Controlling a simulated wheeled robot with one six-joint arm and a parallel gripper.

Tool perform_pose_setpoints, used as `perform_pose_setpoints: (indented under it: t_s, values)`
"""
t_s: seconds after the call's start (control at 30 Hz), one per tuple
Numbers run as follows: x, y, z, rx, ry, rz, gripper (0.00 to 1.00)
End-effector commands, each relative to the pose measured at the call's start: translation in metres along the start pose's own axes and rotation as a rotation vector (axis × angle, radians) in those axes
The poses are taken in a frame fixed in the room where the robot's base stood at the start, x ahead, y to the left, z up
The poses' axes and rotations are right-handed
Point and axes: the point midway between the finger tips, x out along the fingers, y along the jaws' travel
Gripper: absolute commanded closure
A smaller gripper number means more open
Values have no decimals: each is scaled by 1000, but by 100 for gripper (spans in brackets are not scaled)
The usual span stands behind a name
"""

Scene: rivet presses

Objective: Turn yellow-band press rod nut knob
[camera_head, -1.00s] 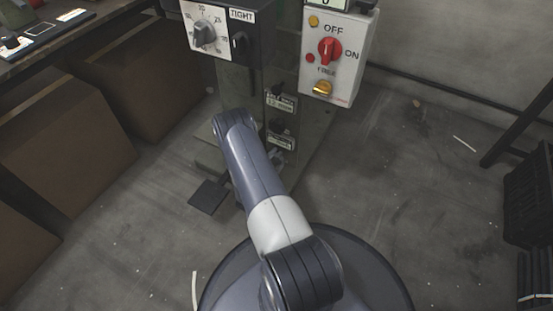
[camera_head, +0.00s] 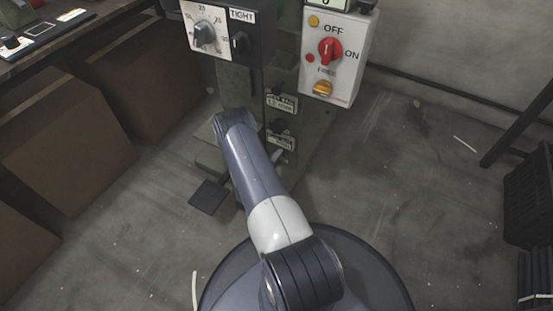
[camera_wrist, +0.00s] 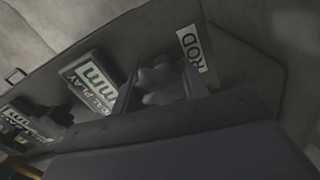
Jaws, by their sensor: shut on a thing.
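In the wrist view, a grey lobed knob (camera_wrist: 158,84) sits beside a white label reading ROD (camera_wrist: 190,47). My gripper (camera_wrist: 160,82) is shut on this knob, with a dark finger on each side of it. The near part of the knob is hidden behind my dark gripper body. In the head view, my arm reaches to the lower front of the green-grey press (camera_head: 238,88), and its end hides the knob and fingers. I cannot make out a yellow band on the press.
Small plates with mm markings (camera_wrist: 90,78) stand beside the knob. Above are a dial panel marked TIGHT (camera_head: 205,35) and a white box with a red OFF/ON switch (camera_head: 330,50). A dark pedal (camera_head: 209,196) lies on the floor. Brown boxes (camera_head: 60,150) stand at left.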

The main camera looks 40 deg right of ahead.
Motion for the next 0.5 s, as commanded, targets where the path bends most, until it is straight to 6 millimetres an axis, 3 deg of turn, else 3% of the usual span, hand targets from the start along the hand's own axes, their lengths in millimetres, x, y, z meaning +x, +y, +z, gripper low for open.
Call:
perform_pose_setpoints:
  t_s: [0.5]
  values:
    - [-1,-1,1,146,0,-3,81]
